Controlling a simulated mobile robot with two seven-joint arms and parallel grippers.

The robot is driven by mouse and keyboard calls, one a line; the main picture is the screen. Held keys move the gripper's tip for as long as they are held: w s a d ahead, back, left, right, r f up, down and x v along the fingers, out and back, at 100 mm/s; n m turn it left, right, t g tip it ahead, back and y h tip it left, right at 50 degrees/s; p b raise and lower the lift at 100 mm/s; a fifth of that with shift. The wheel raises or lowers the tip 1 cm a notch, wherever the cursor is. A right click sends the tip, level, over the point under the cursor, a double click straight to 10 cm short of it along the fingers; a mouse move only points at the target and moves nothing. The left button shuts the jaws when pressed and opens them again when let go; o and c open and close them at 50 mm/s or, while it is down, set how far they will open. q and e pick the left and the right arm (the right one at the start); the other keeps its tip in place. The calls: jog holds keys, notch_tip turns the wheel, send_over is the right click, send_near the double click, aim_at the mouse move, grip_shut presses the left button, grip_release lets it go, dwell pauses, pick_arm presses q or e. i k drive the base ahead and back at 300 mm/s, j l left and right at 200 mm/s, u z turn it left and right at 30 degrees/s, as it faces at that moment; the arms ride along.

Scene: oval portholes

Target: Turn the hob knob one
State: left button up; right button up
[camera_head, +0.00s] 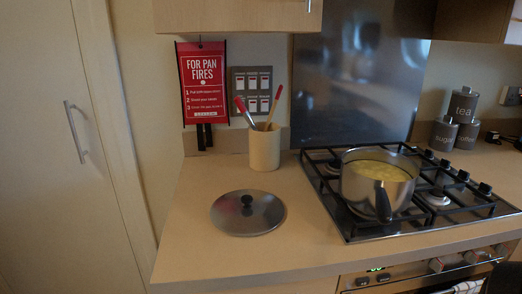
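The hob (345,226) is set in the worktop at the right, with black pan supports. Several small black hob knobs stand in a row along its right side; one is the knob nearest the front (485,188). A steel pot (361,192) with yellowish contents stands on the front left of the hob, its dark handle toward me. Which way the knobs point is too small to tell. No gripper can be made out. A dark shape at the bottom right corner is cut off and unclear.
A pan lid (265,222) lies on the worktop left of the hob. A utensil pot (264,150) stands behind it. Canisters (443,134) stand behind the hob's right side. Oven front knobs (437,265) sit below the worktop edge. The front left worktop is clear.

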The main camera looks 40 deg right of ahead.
aim_at(484, 188)
jog(key=z, duration=2.65)
jog(key=u, duration=0.5)
jog(key=l+u, duration=0.2)
jog(key=u, duration=0.15)
jog(key=i+l+u, duration=0.1)
jog(key=u, duration=0.25)
jog(key=l+u, duration=0.65)
jog(key=l, duration=0.15)
jog(key=k+l+u, duration=0.35)
jog(key=l, duration=0.4)
jog(key=k+l, duration=0.1)
jog(key=l, duration=0.4)
jog(key=u, duration=0.05)
